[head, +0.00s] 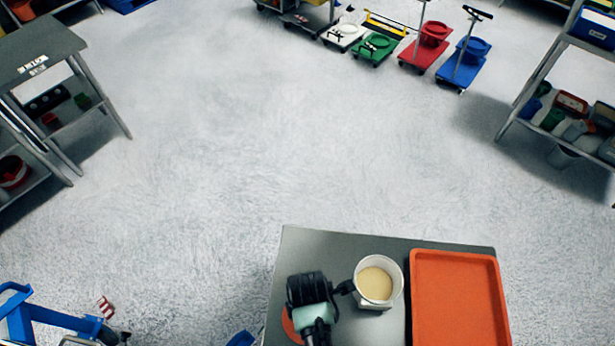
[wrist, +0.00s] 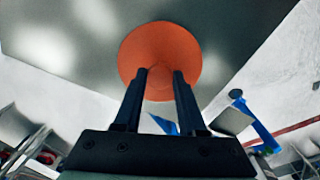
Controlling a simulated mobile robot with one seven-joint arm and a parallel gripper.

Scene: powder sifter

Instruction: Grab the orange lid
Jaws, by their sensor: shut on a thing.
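The round orange lid (wrist: 160,45) fills the upper middle of the wrist view, with the tips of my gripper (wrist: 160,74) at its near part. The fingers are shut on the lid, with a gap between them; the gripped part is not clearly seen. In the head view the lid (head: 290,328) shows only as an orange edge, mostly hidden under my arm. It is over the left part of the grey table (head: 345,243). I cannot tell whether the lid touches the tabletop.
A white container of pale powder (head: 375,284) stands open just right of my gripper. An orange tray (head: 458,300) covers the table's right side. A blue cart (head: 50,318) is at the lower left.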

